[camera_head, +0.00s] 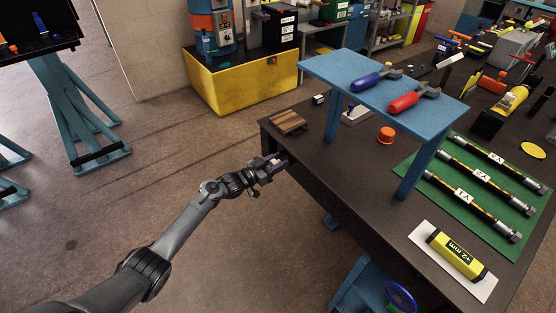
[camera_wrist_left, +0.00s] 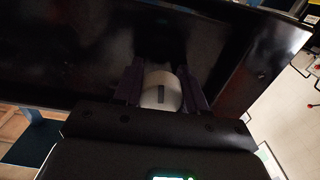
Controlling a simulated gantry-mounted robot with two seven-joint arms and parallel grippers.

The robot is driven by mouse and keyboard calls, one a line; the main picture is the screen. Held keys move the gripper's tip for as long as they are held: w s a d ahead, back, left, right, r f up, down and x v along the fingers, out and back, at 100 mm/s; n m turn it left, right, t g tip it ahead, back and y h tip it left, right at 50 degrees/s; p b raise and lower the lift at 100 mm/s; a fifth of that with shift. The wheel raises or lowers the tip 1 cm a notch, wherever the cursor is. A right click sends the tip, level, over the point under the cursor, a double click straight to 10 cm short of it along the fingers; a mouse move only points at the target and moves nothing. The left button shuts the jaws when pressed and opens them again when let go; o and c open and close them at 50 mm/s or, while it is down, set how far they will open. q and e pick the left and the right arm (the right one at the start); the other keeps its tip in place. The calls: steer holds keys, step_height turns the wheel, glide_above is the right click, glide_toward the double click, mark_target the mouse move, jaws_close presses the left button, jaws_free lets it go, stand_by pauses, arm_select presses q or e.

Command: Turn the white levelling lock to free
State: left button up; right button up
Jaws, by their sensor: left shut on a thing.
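My left gripper (camera_head: 274,165) is at the near left edge of the dark workbench (camera_head: 335,160), against its side. In the left wrist view, its two dark purple fingers (camera_wrist_left: 160,82) stand on either side of a round white knob, the levelling lock (camera_wrist_left: 172,90), and are shut on it. The knob has a short dark mark, roughly upright in that view. The lock sits at the bench's dark side. In the head view I cannot make it out clearly behind the fingers. Any lettering for its positions is not readable. My right gripper is not in view.
A blue raised stand (camera_head: 345,66) on the bench holds a blue-handled tool (camera_head: 368,82) and a red-handled tool (camera_head: 405,102).

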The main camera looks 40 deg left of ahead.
arm_select(q)
steer(key=n+p, duration=0.1)
steer(key=n, duration=0.1)
steer(key=n+p, duration=0.1)
steer(key=shift+r+n, duration=0.2)
steer(key=shift+n, duration=0.2)
steer(key=n+p, duration=0.1)
steer(key=n, duration=0.2)
steer(key=shift+f+n, duration=0.1)
steer(key=shift+n, duration=0.2)
steer(key=n+p, duration=0.1)
steer(key=n, duration=0.4)
steer(key=shift+w+a, duration=0.1)
steer(key=shift+f+n+p, duration=0.1)
steer(key=shift+n+p, duration=0.3)
steer(key=shift+n, duration=1.3)
steer(key=shift+f, duration=0.1)
steer(key=o, duration=1.1)
steer(key=shift+c, duration=0.2)
